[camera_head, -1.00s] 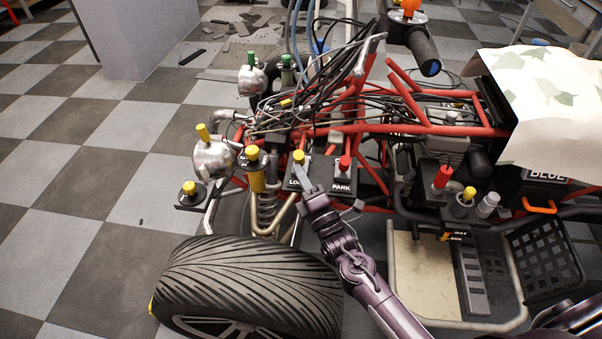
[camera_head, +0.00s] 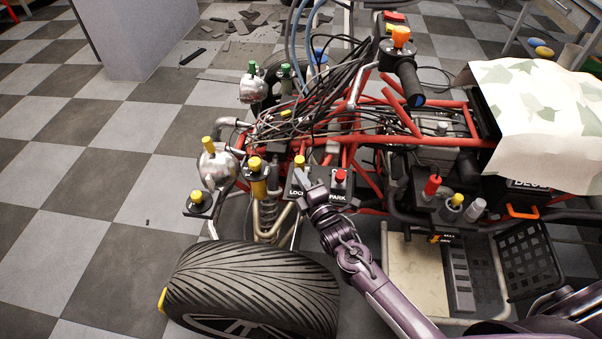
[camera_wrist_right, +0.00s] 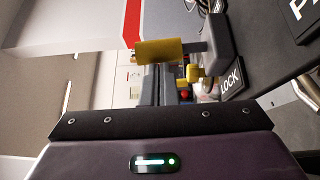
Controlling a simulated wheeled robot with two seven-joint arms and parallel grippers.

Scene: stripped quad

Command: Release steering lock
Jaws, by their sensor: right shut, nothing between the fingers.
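The steering lock's yellow knob (camera_head: 299,160) stands on a dark block with a LOCK plate (camera_head: 297,192) on the quad's front frame. My right gripper (camera_head: 302,178) is shut and empty, its tip right beside the knob and in front of the plate. Whether they touch cannot be told. My left gripper is not in view.
The red PARK knob (camera_head: 340,176) stands just right of the lock. A yellow-topped damper (camera_head: 257,180) is close on the left. The tyre (camera_head: 255,285) lies below, and red frame tubes and black cables crowd behind. Open checkered floor is at the left.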

